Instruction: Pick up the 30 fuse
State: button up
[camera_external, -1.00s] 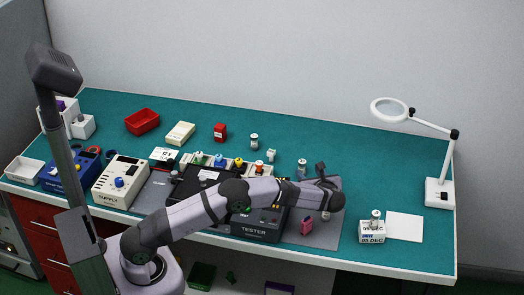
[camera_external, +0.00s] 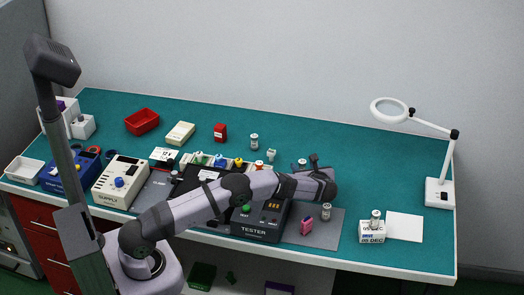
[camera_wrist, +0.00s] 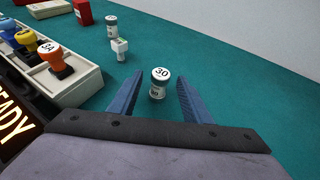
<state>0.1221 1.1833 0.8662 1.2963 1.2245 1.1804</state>
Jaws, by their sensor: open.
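The 30 fuse (camera_wrist: 158,88) is a small white and grey cylinder with "30" on its top. It stands upright on the green table in the wrist view, between the two blue fingers of my gripper (camera_wrist: 158,97) and towards their tips. The fingers are open, with a gap on each side of the fuse. In the external view the fuse (camera_external: 302,162) shows only in part, just behind the end of my arm, and my gripper (camera_external: 316,163) is mostly hidden there.
A cream rack with coloured knobs (camera_wrist: 70,85) lies left of the gripper. A small white piece (camera_wrist: 120,46) and another fuse (camera_wrist: 112,27) stand beyond. The tester (camera_external: 262,222), a pink item (camera_external: 306,225) and a fuse (camera_external: 326,211) are nearer the front.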

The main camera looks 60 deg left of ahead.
grip_shut()
jog(key=shift+r, duration=0.2)
